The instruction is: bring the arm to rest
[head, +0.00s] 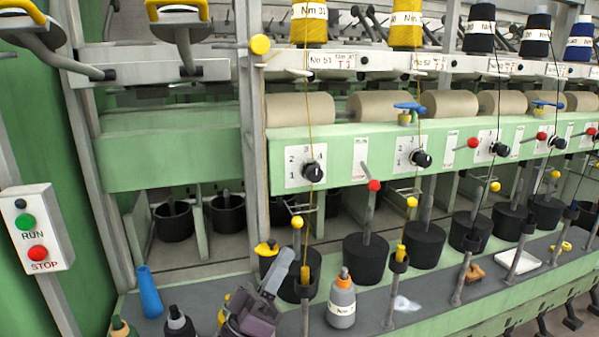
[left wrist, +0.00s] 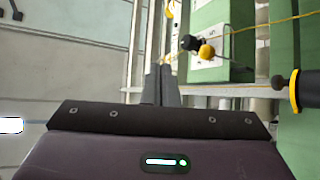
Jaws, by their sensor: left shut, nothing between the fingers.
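My left gripper (head: 279,267) is at the lower middle of the head view, above the front shelf of the spinning frame. My right gripper is not in view.
A grey bottle with an orange band (head: 342,300) stands right of the gripper. A blue tube (head: 150,292) and dark-topped bottles (head: 178,322) stand left. Black pots (head: 366,258) line the shelf. A RUN/STOP box (head: 36,230) is at far left. Yarns hang down above.

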